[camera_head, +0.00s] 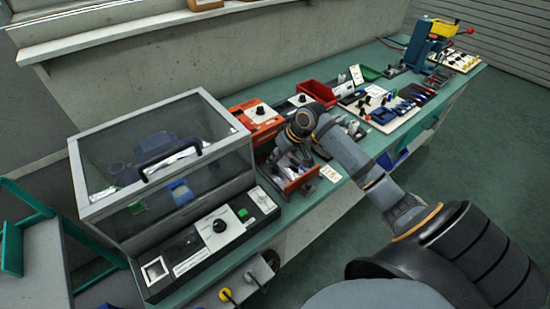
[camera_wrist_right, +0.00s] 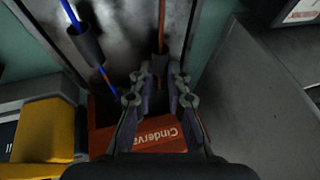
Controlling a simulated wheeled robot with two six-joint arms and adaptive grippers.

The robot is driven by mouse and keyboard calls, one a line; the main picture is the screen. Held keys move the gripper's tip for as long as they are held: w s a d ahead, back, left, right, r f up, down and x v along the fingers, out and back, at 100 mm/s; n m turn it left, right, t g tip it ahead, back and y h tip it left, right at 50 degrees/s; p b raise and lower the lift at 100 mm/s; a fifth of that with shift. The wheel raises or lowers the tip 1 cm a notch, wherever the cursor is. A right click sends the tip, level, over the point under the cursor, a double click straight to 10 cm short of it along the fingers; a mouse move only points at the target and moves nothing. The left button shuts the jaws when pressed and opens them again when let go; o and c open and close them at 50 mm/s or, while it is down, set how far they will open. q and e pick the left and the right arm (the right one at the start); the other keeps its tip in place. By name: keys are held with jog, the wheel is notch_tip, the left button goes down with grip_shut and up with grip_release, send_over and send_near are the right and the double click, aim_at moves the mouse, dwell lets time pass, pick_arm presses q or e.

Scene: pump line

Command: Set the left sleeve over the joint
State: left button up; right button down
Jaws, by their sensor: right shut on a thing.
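In the right wrist view, a dark sleeve (camera_wrist_right: 160,66) sits on an orange-brown wire (camera_wrist_right: 162,28), between the fingertips of my right gripper (camera_wrist_right: 158,84), which is shut on it. I cannot make out the joint under the held sleeve. In the head view my right gripper (camera_head: 290,160) is low over an orange-red holder (camera_head: 298,182) on the bench. My left gripper is not in view.
A clear-sided case (camera_head: 150,160) with a black handle stands left of the gripper. A black control panel (camera_head: 215,235) lies in front of it. An orange unit (camera_head: 257,118) and a red bin (camera_head: 318,93) stand behind. Tools lie farther right on the green bench.

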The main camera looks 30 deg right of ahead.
jog(key=shift+w+a+r+p, duration=0.1)
jog(key=shift+w+r+p, duration=0.15)
jog(key=shift+w+p, duration=0.45)
jog(key=shift+w+f, duration=0.1)
jog(key=shift+f, duration=0.2)
jog(key=c, duration=1.3)
grip_release()
jog(key=shift+r, duration=0.1)
jog(key=shift+v, duration=6)
